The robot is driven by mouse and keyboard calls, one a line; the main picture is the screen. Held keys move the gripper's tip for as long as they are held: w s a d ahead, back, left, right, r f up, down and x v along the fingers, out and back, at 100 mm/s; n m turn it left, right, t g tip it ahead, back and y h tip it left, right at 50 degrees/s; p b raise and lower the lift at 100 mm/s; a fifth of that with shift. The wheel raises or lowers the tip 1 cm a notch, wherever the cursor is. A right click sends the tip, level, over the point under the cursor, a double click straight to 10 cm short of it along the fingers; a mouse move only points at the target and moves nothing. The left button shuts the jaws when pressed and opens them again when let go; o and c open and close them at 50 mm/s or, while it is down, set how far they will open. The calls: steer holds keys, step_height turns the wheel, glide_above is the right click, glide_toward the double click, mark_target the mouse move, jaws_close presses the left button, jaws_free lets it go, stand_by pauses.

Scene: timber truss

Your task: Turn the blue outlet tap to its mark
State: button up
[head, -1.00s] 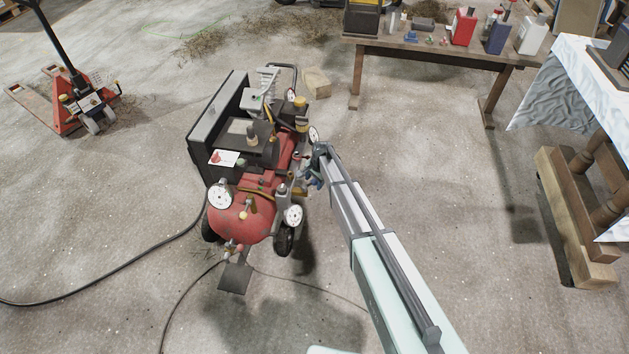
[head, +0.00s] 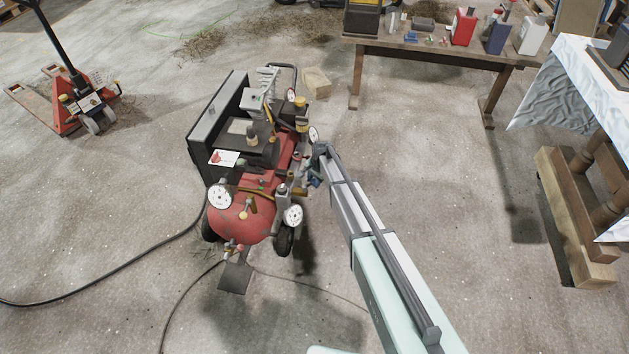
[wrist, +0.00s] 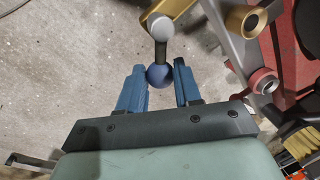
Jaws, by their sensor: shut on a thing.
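The blue outlet tap shows in the wrist view as a round blue knob (wrist: 159,77) on a dark stem with a pale grey rounded end. My gripper (wrist: 160,68) has its blue fingers on both sides of the knob and is shut on it. In the head view my gripper (head: 313,179) is at the right side of the red compressor (head: 240,218), and the tap cannot be made out clearly there. I cannot make out the tap's mark in either view.
Brass and red fittings (wrist: 263,82) lie close to the right of my gripper in the wrist view. White dial gauges (head: 293,215) stand on the compressor. A workbench (head: 440,52) with bottles is at the back right.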

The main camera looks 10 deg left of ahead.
steer(key=n, duration=0.1)
steer(key=a+n, duration=0.1)
steer(key=w+n, duration=0.1)
steer(key=n, duration=0.1)
steer(key=shift+w+a+g, duration=0.1)
steer(key=shift+a+g, duration=0.15)
steer(key=shift+g, duration=0.15)
steer(key=shift+w+a+n+g, duration=0.15)
steer(key=shift+a+n, duration=0.25)
steer(key=shift+n, duration=0.65)
steer(key=shift+a+n+g, duration=0.25)
steer(key=shift+a+n, duration=0.15)
steer(key=shift+n, duration=0.65)
steer(key=shift+a, duration=0.1)
steer(key=o, duration=1)
steer(key=shift+o, duration=0.2)
step_height(320, 180, up, 14)
steer(key=d, duration=0.2)
steer(key=shift+w+d+f, duration=0.2)
steer(key=shift+w+d, duration=0.05)
steer(key=shift+d, duration=0.1)
